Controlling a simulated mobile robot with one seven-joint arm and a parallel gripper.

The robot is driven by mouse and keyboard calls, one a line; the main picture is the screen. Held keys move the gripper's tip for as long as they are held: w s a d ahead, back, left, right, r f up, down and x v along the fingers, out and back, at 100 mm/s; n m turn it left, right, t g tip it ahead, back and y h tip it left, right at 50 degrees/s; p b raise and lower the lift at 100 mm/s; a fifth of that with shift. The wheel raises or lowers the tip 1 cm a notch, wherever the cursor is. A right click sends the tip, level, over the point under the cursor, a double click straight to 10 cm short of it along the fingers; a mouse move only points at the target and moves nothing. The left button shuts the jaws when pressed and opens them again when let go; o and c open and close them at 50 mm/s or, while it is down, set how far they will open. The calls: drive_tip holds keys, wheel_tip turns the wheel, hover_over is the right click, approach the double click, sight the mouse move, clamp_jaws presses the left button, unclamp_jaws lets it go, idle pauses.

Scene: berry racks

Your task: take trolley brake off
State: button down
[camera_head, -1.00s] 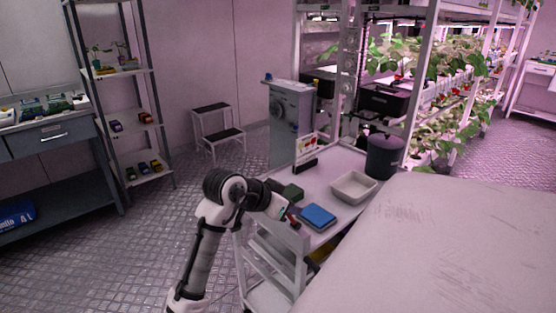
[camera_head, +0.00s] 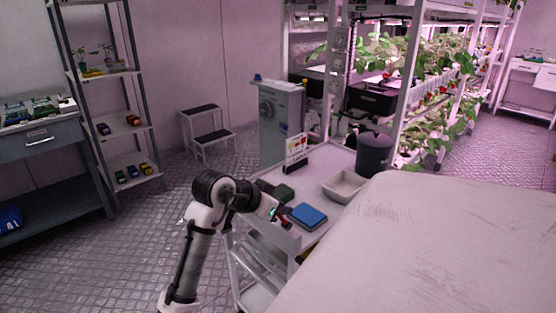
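The trolley (camera_head: 318,177) is a white cart with a flat top and a lower frame, standing at the middle of the head view. A small red part (camera_head: 285,223) shows at its near left edge; I cannot tell whether it is the brake. My gripper (camera_head: 274,213) is at this edge, close beside the red part. The fingers are too small and dark to show whether they are open or shut, or touching anything. No brake can be made out clearly.
On the trolley top are a blue flat box (camera_head: 308,215), a dark green block (camera_head: 284,193), a pale tray (camera_head: 344,185), a dark bin (camera_head: 374,155) and a small sign stand (camera_head: 296,152). A grey cabinet (camera_head: 280,120) and step stool (camera_head: 207,130) stand behind. Floor left of the trolley is clear.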

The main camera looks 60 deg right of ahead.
drive_tip(key=shift+w+r, duration=0.15)
drive_tip(key=shift+r, duration=0.05)
drive_tip(key=c, duration=1.2)
unclamp_jaws()
drive_tip(key=shift+a, duration=0.1)
drive_tip(key=shift+o, duration=0.6)
drive_tip(key=shift+f, duration=0.1)
drive_tip(key=b+v, duration=0.2)
drive_tip(key=v, duration=1.1)
drive_tip(key=shift+a+r, duration=0.2)
drive_tip(key=shift+a, duration=0.15)
drive_tip(key=shift+c, duration=0.2)
